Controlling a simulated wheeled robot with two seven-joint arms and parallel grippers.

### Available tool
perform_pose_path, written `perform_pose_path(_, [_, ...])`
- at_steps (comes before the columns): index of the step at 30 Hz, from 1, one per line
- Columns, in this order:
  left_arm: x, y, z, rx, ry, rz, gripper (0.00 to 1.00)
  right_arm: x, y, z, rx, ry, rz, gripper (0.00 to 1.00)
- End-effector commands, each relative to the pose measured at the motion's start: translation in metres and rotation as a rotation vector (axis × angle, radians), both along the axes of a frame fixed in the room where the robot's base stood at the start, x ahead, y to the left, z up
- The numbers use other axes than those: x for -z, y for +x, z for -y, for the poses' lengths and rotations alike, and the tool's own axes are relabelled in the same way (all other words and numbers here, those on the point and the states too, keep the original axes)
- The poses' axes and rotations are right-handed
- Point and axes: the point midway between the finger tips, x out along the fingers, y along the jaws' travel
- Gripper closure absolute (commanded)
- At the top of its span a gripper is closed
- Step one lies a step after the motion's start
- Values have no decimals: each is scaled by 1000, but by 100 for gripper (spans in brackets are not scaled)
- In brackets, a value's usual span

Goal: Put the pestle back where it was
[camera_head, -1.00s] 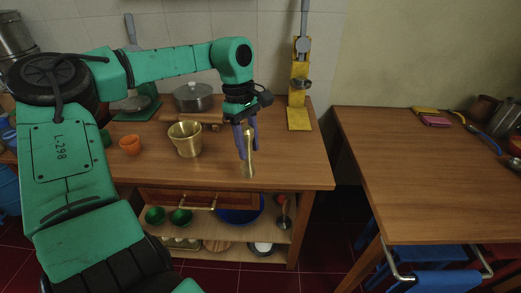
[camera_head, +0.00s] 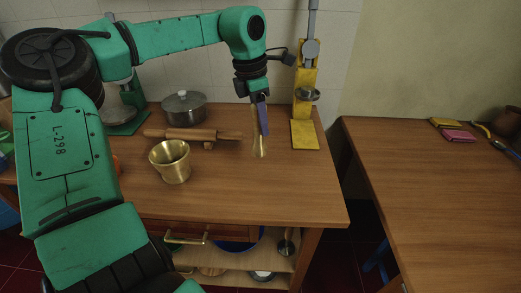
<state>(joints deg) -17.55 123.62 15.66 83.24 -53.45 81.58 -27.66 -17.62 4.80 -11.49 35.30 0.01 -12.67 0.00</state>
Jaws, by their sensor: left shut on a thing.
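The brass pestle (camera_head: 259,145) hangs upright in my left gripper (camera_head: 260,108), its thick end down, close to or on the wooden counter top; I cannot tell if it touches. My left gripper is shut on the pestle's upper part. The brass mortar (camera_head: 171,164) stands upright on the counter, to the left of the pestle and a little nearer to me. The inside bottom of the mortar is hidden. My right gripper is not in view.
A rolling pin (camera_head: 190,135) lies left of the pestle, with a lidded pot (camera_head: 184,107) behind it. A yellow press (camera_head: 305,132) stands to the right. The counter (camera_head: 270,195) is clear in front. A second table (camera_head: 430,185) stands further right.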

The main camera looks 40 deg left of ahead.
Motion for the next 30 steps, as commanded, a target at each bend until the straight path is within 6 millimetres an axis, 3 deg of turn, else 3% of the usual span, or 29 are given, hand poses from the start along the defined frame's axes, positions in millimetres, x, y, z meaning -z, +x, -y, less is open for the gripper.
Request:
perform_pose_path(3, [29,0,0,1,-2,-1,100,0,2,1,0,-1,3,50])
perform_pose_path(12, [78,0,0,1,-1,0,100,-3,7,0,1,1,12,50])
perform_pose_path(21, [84,0,0,1,0,1,100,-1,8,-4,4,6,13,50])
perform_pose_path(22, [85,0,0,1,1,-1,52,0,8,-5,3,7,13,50])
perform_pose_path(24, [84,0,0,1,1,-1,26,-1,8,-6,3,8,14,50])
perform_pose_path(30, [84,0,0,1,1,-1,26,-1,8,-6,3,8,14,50])
